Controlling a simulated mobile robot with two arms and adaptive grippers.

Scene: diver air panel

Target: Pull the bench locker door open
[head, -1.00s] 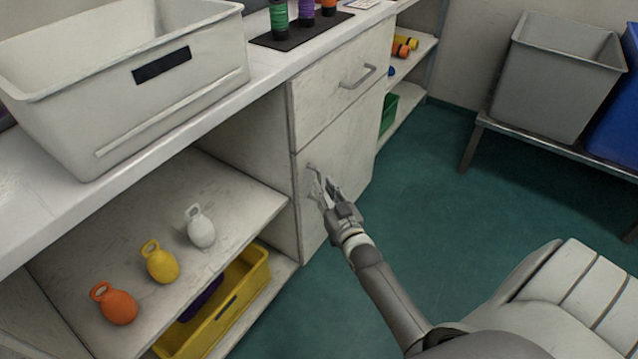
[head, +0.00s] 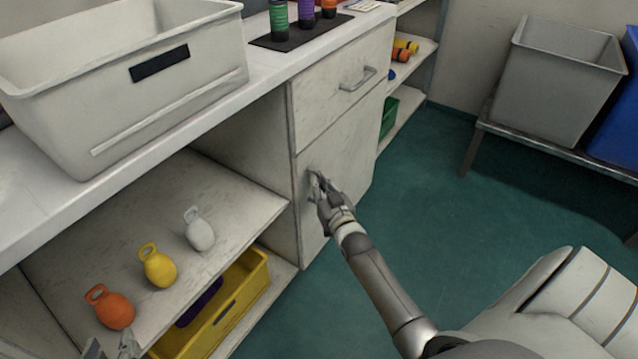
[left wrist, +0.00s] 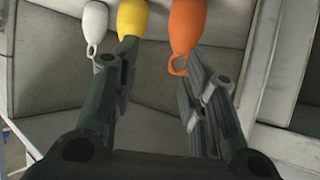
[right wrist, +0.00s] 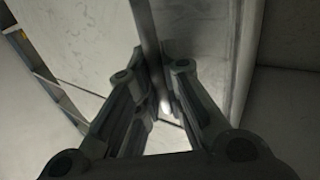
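The bench locker door (head: 345,165) is the pale lower panel under a drawer, and it looks closed, flush with the cabinet. Its handle (head: 313,178) is near the door's left edge, mostly hidden by my right gripper (head: 320,190). In the right wrist view, the right gripper's fingers (right wrist: 157,95) are close together on either side of a narrow bar, which appears to be the handle. My left gripper (head: 112,347) is at the bottom left of the head view, low by the open shelf. In the left wrist view its fingers (left wrist: 160,65) are apart and empty.
Orange (head: 109,307), yellow (head: 158,266) and white (head: 199,230) weights stand on the open shelf, with a yellow bin (head: 225,315) below. A drawer with its own handle (head: 358,79) is above the door. A grey tub (head: 555,80) stands on the right. Green floor is clear before the door.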

